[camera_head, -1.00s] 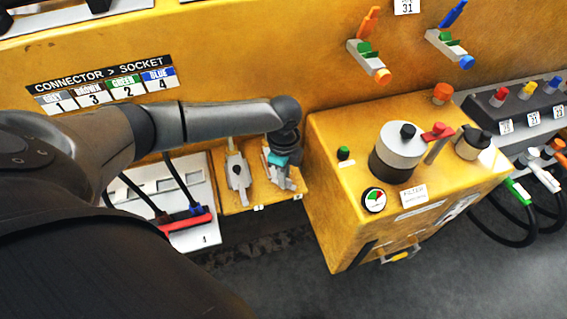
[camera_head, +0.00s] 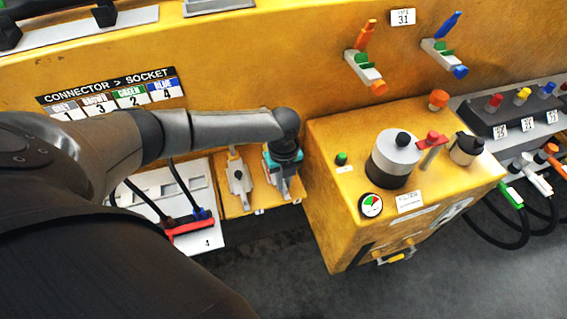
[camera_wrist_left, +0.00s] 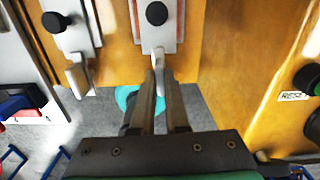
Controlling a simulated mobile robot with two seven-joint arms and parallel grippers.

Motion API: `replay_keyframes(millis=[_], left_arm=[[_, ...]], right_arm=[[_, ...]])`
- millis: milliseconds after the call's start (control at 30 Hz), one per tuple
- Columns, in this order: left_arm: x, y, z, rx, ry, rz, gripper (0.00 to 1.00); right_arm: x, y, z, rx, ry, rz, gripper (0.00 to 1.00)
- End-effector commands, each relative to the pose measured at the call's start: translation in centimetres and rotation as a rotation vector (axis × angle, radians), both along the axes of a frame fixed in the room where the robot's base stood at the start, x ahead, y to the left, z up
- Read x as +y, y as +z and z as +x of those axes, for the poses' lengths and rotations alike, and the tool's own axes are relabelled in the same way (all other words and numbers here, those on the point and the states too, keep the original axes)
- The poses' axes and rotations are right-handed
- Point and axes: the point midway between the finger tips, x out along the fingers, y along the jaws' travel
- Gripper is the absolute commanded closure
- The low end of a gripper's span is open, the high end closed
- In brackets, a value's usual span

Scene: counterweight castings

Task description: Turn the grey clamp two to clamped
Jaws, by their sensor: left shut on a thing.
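Two grey clamps stand side by side on a yellow ledge; I cannot read their numbers. The left clamp (camera_head: 238,181) also shows in the left wrist view (camera_wrist_left: 75,38), with a black knob and a grey lever. The right clamp (camera_wrist_left: 161,36) has a black knob and a pale lever (camera_wrist_left: 160,64) pointing toward me. My left gripper (camera_wrist_left: 161,78) has its two dark fingers at that lever and is shut on it. In the head view the left gripper (camera_head: 283,172) is over the right clamp and hides part of it. My right gripper is not in view.
A yellow filter box (camera_head: 335,215) stands close to the right of the clamps, with a grey canister (camera_head: 395,160) on top. A white socket panel (camera_head: 200,238) with a red connector (camera_head: 190,226) lies to the left. Dark floor shows in front.

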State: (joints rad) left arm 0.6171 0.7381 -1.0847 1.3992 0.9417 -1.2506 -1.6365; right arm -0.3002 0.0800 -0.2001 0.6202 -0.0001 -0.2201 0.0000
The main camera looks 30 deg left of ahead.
Motion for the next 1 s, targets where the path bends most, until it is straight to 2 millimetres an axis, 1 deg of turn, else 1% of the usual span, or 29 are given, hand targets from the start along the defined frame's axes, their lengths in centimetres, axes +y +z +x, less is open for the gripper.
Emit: replay_keyframes(millis=[233, 667, 700, 933, 1000], left_arm=[[-0.19, 0.02, -0.03, 0.001, -0.051, -0.004, 1.0], [-0.21, 0.01, -0.06, 0.002, -0.058, -0.005, 1.0], [-0.2, 0.01, -0.05, 0.002, -0.059, -0.005, 0.83], [-0.11, 0.0, -0.04, 0.002, -0.057, -0.002, 0.57], [-0.08, 0.0, -0.03, 0.001, -0.056, -0.002, 0.57]], right_arm=[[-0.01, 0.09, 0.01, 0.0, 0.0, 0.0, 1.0], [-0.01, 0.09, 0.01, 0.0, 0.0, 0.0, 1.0], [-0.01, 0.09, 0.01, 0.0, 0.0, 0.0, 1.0], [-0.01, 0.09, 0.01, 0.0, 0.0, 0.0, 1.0], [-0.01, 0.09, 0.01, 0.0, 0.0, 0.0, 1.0]])
